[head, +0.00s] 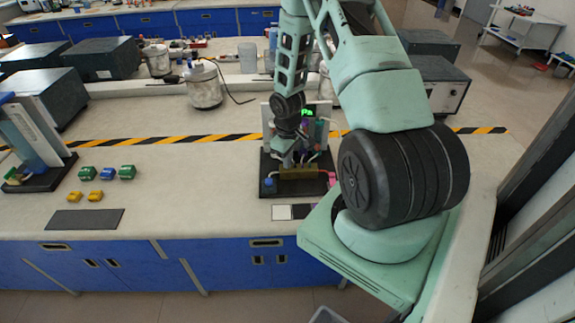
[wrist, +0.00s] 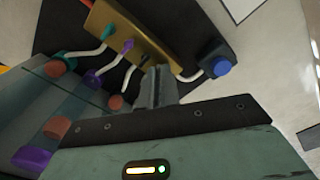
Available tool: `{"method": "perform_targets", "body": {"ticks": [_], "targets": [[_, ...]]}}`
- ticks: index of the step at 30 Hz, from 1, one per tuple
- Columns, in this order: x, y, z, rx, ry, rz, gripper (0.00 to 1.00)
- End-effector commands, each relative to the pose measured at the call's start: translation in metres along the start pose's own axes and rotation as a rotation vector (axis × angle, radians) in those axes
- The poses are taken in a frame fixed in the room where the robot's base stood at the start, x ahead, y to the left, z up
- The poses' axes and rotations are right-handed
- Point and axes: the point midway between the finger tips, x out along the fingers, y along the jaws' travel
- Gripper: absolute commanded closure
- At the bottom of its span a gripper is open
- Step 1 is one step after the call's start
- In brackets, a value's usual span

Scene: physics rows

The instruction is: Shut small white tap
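The bench rig stands on a black base (head: 264,164) in the head view, with a brass block (head: 298,173) low at its front. In the wrist view the brass block (wrist: 125,32) carries several thin white curved pieces (wrist: 190,77), with teal, purple (wrist: 93,80) and blue (wrist: 221,68) fittings near them. I cannot tell which white piece is the small white tap. My gripper (wrist: 156,80) has its fingers together in front of the brass block, with nothing seen between them. They hide part of its edge; contact cannot be told. In the head view my arm hides the fingertips.
A clear panel with reddish and purple round parts (wrist: 57,127) is close left of my gripper in the wrist view. Small green, blue and yellow blocks (head: 107,173) and a dark mat (head: 85,219) lie left on the bench. Bench space between them and the rig is clear.

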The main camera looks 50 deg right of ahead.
Motion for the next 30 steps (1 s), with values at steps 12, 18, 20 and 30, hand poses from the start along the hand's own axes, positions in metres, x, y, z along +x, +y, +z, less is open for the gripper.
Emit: {"method": "perform_targets", "body": {"ticks": [12, 18, 20, 30], "targets": [[0.0003, 0.0001, -0.0002, 0.464, 0.0, 0.001, 1.0], [0.0, 0.0002, -0.0001, 0.607, 0.0, 0.0, 1.0], [-0.0001, 0.0002, -0.0001, 0.606, 0.0, 0.0, 1.0], [0.0001, 0.0001, -0.0002, 0.874, 0.0, 0.002, 1.0]]}}
